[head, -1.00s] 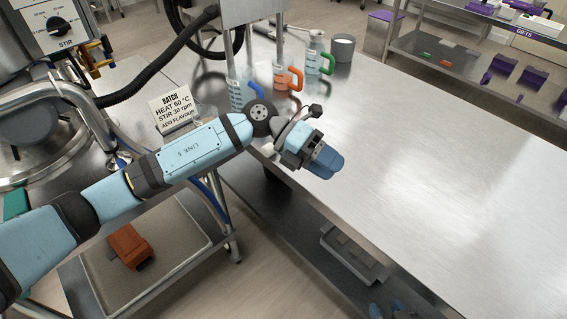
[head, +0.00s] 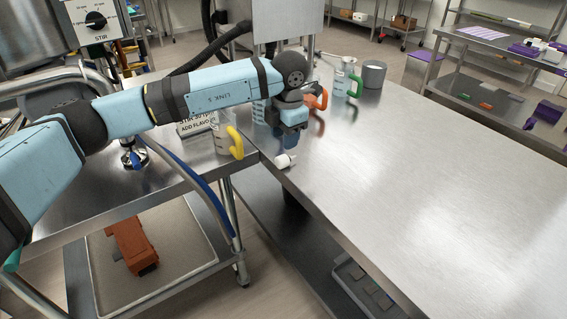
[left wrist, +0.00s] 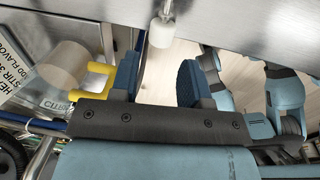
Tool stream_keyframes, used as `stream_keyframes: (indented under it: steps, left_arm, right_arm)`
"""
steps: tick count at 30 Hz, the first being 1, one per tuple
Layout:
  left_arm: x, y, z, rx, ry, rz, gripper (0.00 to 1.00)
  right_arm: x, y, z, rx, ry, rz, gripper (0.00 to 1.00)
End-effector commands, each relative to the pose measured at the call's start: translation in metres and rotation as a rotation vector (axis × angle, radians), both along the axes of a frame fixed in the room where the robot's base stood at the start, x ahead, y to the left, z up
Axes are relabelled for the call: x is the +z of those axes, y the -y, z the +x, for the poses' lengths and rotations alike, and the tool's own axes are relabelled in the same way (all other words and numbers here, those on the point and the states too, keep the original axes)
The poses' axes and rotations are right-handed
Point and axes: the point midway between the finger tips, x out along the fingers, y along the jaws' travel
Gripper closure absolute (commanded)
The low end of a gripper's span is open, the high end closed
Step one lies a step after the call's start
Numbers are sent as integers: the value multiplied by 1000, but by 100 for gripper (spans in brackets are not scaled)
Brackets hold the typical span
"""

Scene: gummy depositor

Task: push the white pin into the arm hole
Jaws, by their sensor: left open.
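The white pin (head: 287,160) shows at the near left corner of the long steel table, just below my left gripper (head: 291,139). In the left wrist view the white pin (left wrist: 161,31) is a short white cylinder on a thin metal shaft, at the table edge. There my left gripper (left wrist: 158,70) is open, its two blue fingers apart and empty. The pin lies ahead of the gap between the fingertips, apart from both. I cannot make out the arm hole in either view. My right gripper is not clearly seen.
A yellow-handled jug (head: 227,140) stands on the cart beside the gripper, close to the left finger in the wrist view. Orange-handled (head: 318,97) and green-handled (head: 345,82) jugs and a grey cup (head: 374,74) stand behind. The long table's right part (head: 440,190) is clear.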

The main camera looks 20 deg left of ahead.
Motion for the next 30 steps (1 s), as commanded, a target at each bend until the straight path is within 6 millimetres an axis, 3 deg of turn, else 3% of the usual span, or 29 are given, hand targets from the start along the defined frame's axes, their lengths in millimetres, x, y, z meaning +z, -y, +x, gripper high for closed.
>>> stream_keyframes:
  steps: [3,11,19,27,30]
  left_arm:
    - [-18,-1,1,0,-2,-1,58]
    - [-33,-2,2,0,-1,-2,58]
    - [-72,-3,4,-1,-3,-2,58]
    - [-77,-4,4,-1,0,-3,58]
    - [-77,-4,4,-1,0,-3,81]
  right_arm:
    - [1,0,1,0,4,3,56]
    - [1,-1,1,-1,7,4,56]
    - [-2,-1,1,1,7,6,56]
    - [-1,-1,1,1,8,7,56]
    - [-1,-1,1,1,8,7,56]
